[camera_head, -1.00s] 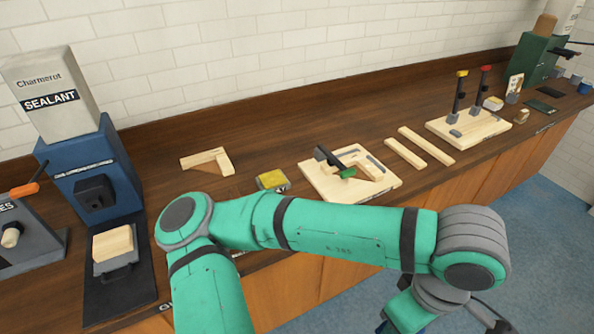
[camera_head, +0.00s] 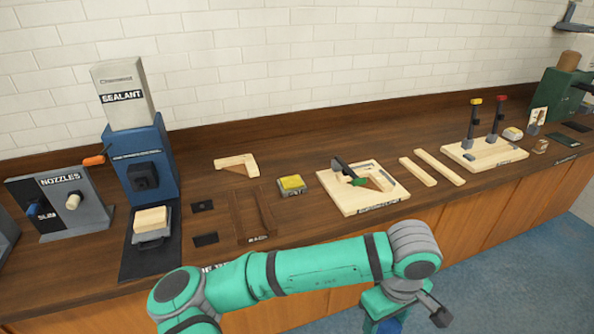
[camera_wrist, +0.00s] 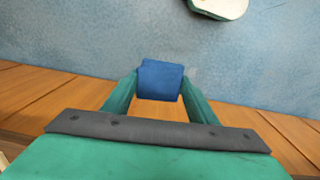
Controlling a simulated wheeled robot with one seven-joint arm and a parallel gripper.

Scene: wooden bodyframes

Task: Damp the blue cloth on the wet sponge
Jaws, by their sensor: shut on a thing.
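My gripper (camera_wrist: 160,88) is shut on the folded blue cloth (camera_wrist: 160,80), which sits between the two green fingers in the wrist view. In the head view the gripper hangs low in front of the counter, with a bit of the blue cloth (camera_head: 390,326) at the bottom edge. A yellow-topped sponge (camera_head: 291,184) in a small grey tray lies on the counter, left of the wooden jig board. The gripper is well away from it, to the lower right. Whether the yellow sponge is wet cannot be told.
On the counter (camera_head: 300,222) stand a blue sealant dispenser (camera_head: 140,160), a nozzle box (camera_head: 62,205), an L-shaped wooden piece (camera_head: 237,164), a jig board (camera_head: 340,198), two wooden strips (camera_head: 440,167) and a board with upright tools (camera_head: 470,152). The floor (camera_head: 480,255) in front is clear.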

